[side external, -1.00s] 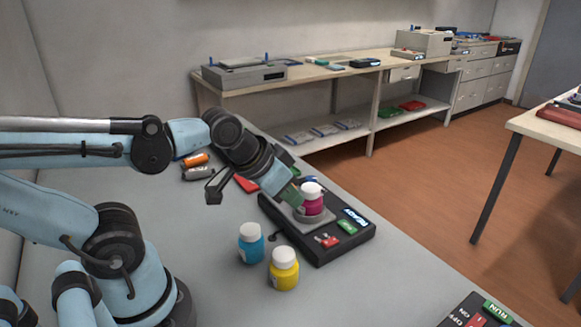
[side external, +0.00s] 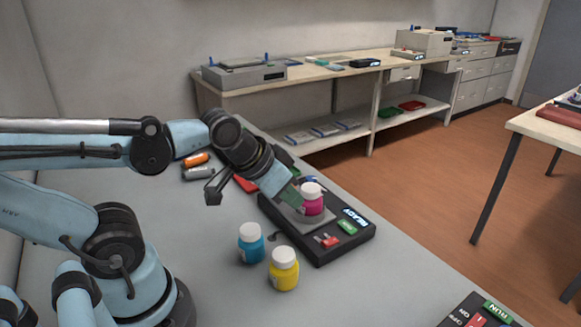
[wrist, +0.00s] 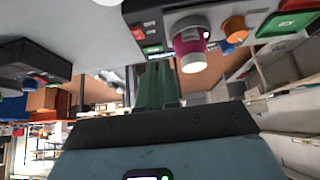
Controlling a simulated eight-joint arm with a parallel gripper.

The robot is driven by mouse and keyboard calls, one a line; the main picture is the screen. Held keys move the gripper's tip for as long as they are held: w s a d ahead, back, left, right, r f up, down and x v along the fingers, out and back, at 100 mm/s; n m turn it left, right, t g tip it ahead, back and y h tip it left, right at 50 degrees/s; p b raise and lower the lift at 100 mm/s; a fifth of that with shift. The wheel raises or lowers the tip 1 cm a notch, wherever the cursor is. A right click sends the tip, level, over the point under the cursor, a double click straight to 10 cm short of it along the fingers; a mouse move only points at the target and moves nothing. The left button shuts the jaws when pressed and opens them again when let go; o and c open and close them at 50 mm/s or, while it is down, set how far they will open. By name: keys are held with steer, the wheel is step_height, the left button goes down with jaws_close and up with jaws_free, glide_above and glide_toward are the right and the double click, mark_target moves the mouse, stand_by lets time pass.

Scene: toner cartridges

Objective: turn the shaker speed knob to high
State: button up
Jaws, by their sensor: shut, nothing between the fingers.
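The shaker is a black box (side external: 335,247) with a lit READY display (side external: 355,217), a green button (side external: 347,227) and a small red control (side external: 327,241). A magenta bottle with a white cap (side external: 312,203) stands on its grey plate. A blue part (side external: 311,180) shows behind the bottle; I cannot tell whether it is the speed knob. My gripper's green fingers (side external: 296,203) are shut and empty, just left of the bottle over the shaker. In the wrist view the fingers (wrist: 155,85) point toward a dark panel (wrist: 145,32) beside the magenta bottle (wrist: 190,45). The knob's setting is not readable.
A blue bottle (side external: 251,244) and a yellow bottle (side external: 284,270) stand in front of the shaker. An orange cylinder (side external: 196,160) and a grey one (side external: 199,173) lie behind my arm. A second control box (side external: 483,312) sits at the lower right. The table's front middle is clear.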

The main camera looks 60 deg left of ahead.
steer(key=shift+o, duration=1.1)
steer(key=shift+w, duration=0.1)
steer(key=o, duration=0.7)
steer(key=w+a+n, duration=0.1)
steer(key=w+a+r+n+g, duration=0.1)
steer(key=w, duration=0.1)
steer(key=w+a+r+n+y, duration=0.1)
steer(key=w+a, duration=0.1)
steer(key=shift+r, duration=0.25)
steer(key=shift+o, duration=0.2)
steer(key=n+g+y, duration=0.2)
steer(key=n+g, duration=0.1)
steer(key=n, duration=0.2)
glide_toward(311, 178)
steer(key=x, duration=0.8)
steer(key=shift+w+a+f, duration=0.1)
steer(key=shift+f, duration=0.3)
steer(key=c, duration=1.1)
